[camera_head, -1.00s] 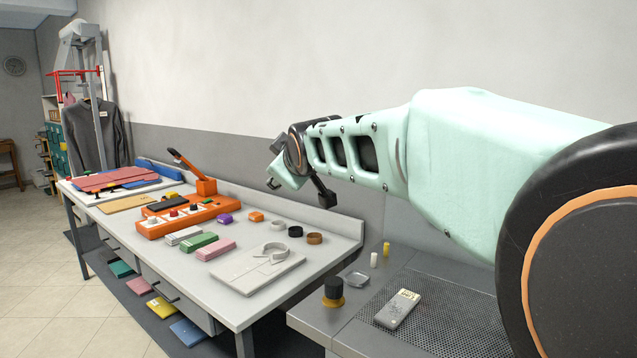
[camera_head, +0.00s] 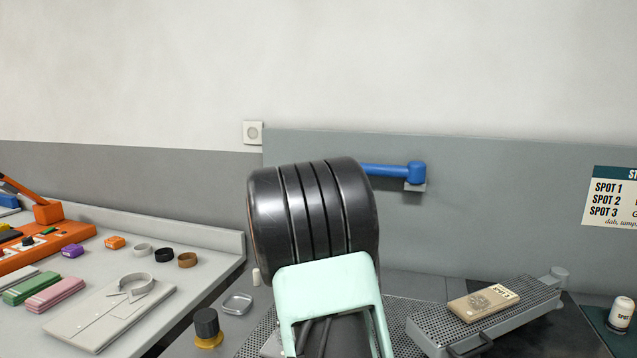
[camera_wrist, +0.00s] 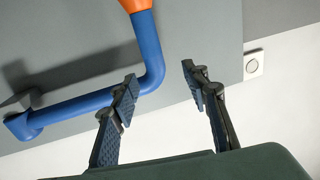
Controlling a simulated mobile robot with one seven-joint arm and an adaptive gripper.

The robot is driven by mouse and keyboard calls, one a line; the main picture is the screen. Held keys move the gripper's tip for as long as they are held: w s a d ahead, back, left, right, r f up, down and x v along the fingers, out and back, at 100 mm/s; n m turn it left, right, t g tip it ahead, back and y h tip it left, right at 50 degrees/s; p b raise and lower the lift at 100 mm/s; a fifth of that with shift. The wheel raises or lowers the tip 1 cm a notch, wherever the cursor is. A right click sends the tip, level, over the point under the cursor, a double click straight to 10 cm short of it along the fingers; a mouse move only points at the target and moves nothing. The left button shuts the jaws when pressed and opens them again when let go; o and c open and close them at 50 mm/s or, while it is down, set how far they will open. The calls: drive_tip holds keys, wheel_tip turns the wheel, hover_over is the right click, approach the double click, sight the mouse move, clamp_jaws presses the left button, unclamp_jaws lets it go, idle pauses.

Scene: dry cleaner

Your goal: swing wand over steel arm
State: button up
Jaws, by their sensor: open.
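The wand is a blue bent tube, fixed to the grey wall panel; its pivot end (camera_head: 416,172) shows in the head view, and my arm hides the rest. In the wrist view the blue tube (camera_wrist: 80,106) runs to a bend, then up to an orange end (camera_wrist: 135,4). My gripper (camera_wrist: 161,92) is open and empty, with the tube's bend appearing between its fingertips; whether they touch it I cannot tell. The gripper itself is hidden in the head view. The steel arm (camera_head: 425,326), a narrow perforated grey board, stands at lower right with a beige stained piece (camera_head: 484,302) on it.
A dark-topped bottle (camera_head: 207,326) and a small clear dish (camera_head: 237,304) stand left of my arm. A white bottle (camera_head: 620,314) stands at far right. The left table (camera_head: 205,275) holds a folded collar shirt (camera_head: 110,310) and colored blocks.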

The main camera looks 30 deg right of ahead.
drive_tip(key=x, duration=0.3)
drive_tip(key=p+x, duration=0.1)
drive_tip(key=x, duration=0.3)
drive_tip(key=d+x, duration=0.1)
drive_tip(key=x, duration=0.3)
drive_tip(key=shift+s+f+p, duration=0.1)
drive_tip(key=shift+s+p, duration=0.2)
drive_tip(key=shift+s, duration=0.1)
clamp_jaws()
